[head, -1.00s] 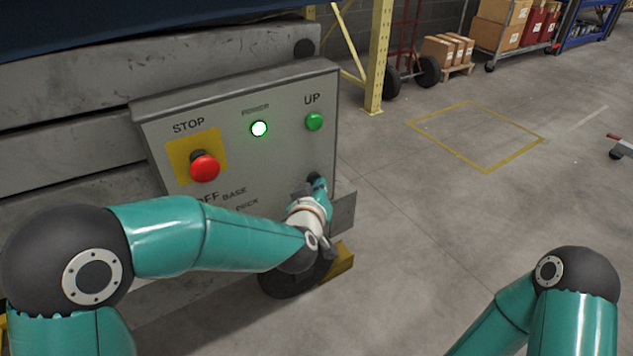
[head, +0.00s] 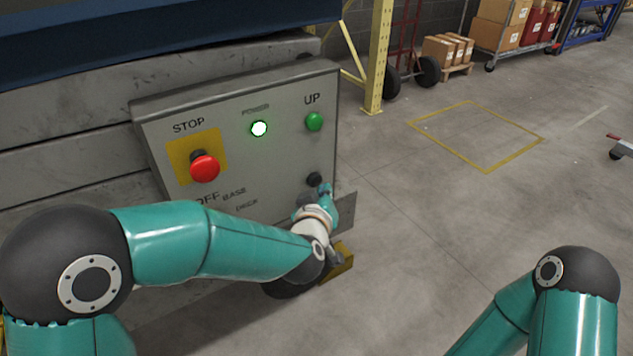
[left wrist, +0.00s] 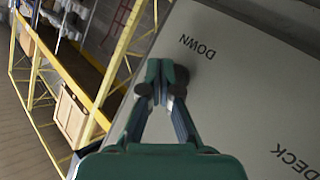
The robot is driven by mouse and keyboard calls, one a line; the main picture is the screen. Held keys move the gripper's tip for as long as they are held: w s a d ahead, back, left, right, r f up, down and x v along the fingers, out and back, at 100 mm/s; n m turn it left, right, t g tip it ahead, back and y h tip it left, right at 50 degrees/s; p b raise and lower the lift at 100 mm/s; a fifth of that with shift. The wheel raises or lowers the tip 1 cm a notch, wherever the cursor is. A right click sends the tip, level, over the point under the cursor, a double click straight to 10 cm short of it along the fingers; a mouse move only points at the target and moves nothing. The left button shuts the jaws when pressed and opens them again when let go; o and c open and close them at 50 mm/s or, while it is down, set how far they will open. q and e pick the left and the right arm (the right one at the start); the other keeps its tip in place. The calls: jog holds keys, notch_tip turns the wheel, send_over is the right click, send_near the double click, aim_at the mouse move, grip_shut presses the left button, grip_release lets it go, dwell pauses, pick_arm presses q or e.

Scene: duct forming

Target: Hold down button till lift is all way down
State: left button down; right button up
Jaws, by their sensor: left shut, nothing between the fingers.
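The grey control box (head: 285,85) is on the side of the lift. Its black button (head: 314,179) is at the lower right, below the green UP button (head: 314,121). My left gripper (head: 325,189) is shut and empty, with its tips just below and right of the black button. In the left wrist view, the shut fingertips (left wrist: 160,72) partly overlap the black button (left wrist: 182,76) beside the word DOWN. I cannot tell whether they touch it. The lift's dark blue deck (head: 150,45) is above grey metal beams. My right gripper is out of view.
The red STOP button (head: 204,167) and a lit white power lamp (head: 259,129) are on the same box. A yellow post (head: 378,60) and a hand truck (head: 425,70) stand behind.

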pick_arm(q)
jog(key=shift+s+d, duration=0.75)
jog(key=shift+s, duration=0.3)
jog(key=shift+s+d, duration=0.75)
jog(key=shift+s, duration=0.25)
